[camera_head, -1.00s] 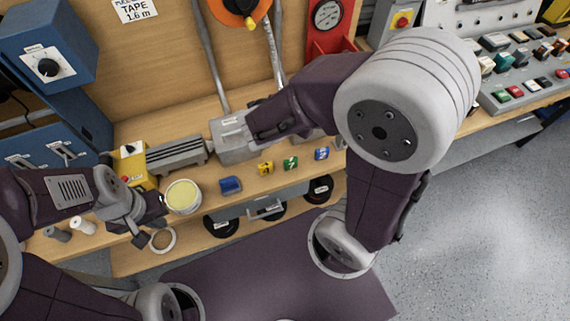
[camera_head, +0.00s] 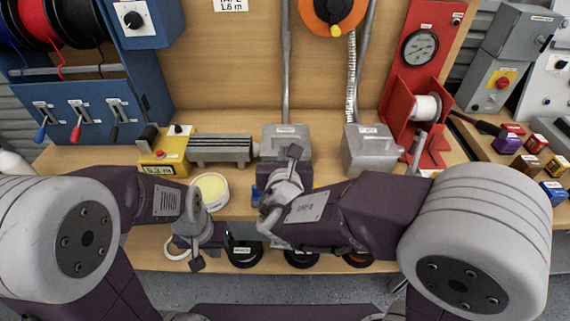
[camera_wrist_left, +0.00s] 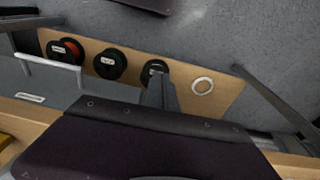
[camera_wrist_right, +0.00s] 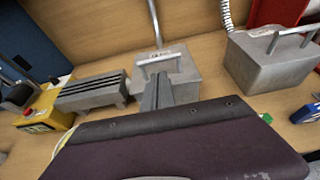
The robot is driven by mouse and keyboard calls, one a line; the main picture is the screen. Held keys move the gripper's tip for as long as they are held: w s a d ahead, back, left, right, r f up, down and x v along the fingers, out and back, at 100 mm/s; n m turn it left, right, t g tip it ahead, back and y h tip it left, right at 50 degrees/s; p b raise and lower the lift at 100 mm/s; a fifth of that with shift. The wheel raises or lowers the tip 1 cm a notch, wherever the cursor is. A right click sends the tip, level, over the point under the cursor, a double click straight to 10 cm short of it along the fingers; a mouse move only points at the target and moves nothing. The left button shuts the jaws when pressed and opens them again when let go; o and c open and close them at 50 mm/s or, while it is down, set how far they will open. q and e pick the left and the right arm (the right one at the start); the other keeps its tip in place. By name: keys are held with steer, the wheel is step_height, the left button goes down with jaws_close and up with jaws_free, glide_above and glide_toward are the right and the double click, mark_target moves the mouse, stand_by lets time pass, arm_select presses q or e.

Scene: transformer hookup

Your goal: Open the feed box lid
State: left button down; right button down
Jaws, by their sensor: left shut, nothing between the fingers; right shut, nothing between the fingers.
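Two grey metal boxes stand at the back of the bench, and I cannot read which label names the feed box. The left box (camera_head: 287,133) has a flat top with a bar handle (camera_wrist_right: 160,62) and looks closed. The right box (camera_head: 368,150) also has a handle and looks closed. My right gripper (camera_head: 293,153) is shut and empty, in front of the left box; its fingers (camera_wrist_right: 157,92) overlap that box's front in the right wrist view. My left gripper (camera_head: 197,264) is shut and empty, low at the bench front, its fingers (camera_wrist_left: 158,85) pointing towards the lower shelf.
A yellow device (camera_head: 165,158) and a ribbed grey unit (camera_head: 221,149) stand left of the boxes. A round tin (camera_head: 210,189) sits near my left arm. A red stand with a gauge (camera_head: 418,48) is at right. Black spools (camera_wrist_left: 110,63) and a white ring (camera_wrist_left: 202,86) lie below.

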arm_select(q)
steer(key=shift+f, duration=0.25)
arm_select(e)
steer(key=x, duration=0.3)
steer(key=shift+w+d, duration=0.1)
steer(key=shift+w, duration=0.05)
arm_select(q)
steer(key=shift+r, duration=0.1)
